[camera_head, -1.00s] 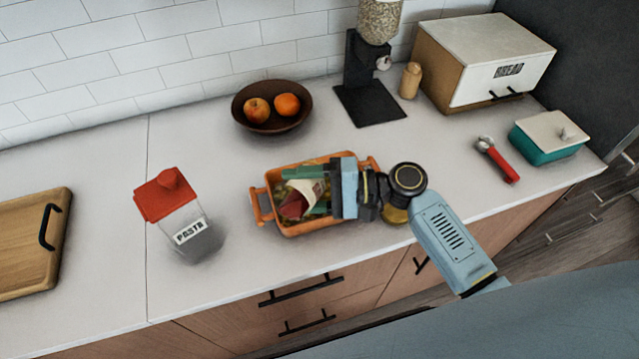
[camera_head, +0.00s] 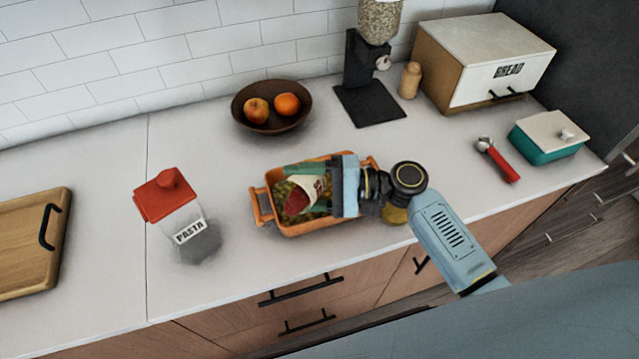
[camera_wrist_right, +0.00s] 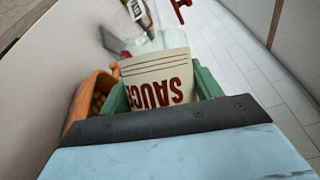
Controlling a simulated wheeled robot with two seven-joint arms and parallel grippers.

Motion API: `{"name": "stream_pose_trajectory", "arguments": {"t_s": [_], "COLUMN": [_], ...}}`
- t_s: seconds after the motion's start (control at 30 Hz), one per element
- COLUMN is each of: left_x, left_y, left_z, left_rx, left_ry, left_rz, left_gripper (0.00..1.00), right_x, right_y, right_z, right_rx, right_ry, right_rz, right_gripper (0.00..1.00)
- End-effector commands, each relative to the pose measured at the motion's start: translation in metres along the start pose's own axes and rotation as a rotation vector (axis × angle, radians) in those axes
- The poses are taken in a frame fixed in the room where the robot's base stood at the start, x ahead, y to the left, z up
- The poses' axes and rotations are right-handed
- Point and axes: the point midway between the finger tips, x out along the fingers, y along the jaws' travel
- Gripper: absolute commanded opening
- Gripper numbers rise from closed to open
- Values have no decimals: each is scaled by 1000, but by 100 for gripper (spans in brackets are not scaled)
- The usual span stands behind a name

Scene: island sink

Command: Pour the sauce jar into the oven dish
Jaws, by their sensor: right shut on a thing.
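The sauce jar (camera_head: 306,193) has a cream label and a dark red end. My right gripper (camera_head: 312,182) is shut on it and holds it tilted over the orange oven dish (camera_head: 261,206), with the red end toward the left. In the right wrist view the jar's label (camera_wrist_right: 160,82), reading SAUCE upside down, sits between the green fingers (camera_wrist_right: 207,85). The dish holds greenish-yellow pieces (camera_head: 284,190); its rim also shows in the right wrist view (camera_wrist_right: 88,92). I cannot tell whether sauce is flowing. My left gripper is not in view.
A pasta jar (camera_head: 189,231) with a red lid stands left of the dish. A brown fruit bowl (camera_head: 271,125) is behind it. A wooden board (camera_head: 25,260), a dispenser (camera_head: 368,100), a bread box (camera_head: 500,60), a red-handled tool (camera_head: 498,160) and a teal container (camera_head: 545,145) stand around.

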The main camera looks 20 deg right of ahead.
Motion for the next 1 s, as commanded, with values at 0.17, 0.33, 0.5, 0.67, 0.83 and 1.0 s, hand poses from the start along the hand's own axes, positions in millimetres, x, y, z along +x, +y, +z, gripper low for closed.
{"name": "stream_pose_trajectory", "arguments": {"t_s": [0.17, 0.33, 0.5, 0.67, 0.83, 1.0], "left_x": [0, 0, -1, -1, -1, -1], "left_y": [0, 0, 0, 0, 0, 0], "left_z": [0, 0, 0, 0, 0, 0], "left_rx": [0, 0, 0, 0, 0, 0], "left_ry": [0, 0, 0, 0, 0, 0], "left_rz": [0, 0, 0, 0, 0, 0], "left_gripper": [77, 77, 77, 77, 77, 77], "right_x": [0, 0, -1, -1, -2, -2], "right_y": [-2, -3, -4, -4, -5, -6], "right_z": [0, 0, -1, -1, -2, -2], "right_rx": [10, 22, 34, 46, 58, 71], "right_ry": [-3, -5, -8, -10, -13, -15], "right_rz": [-7, -12, -18, -24, -30, -36], "right_gripper": [29, 29, 29, 29, 29, 29]}}
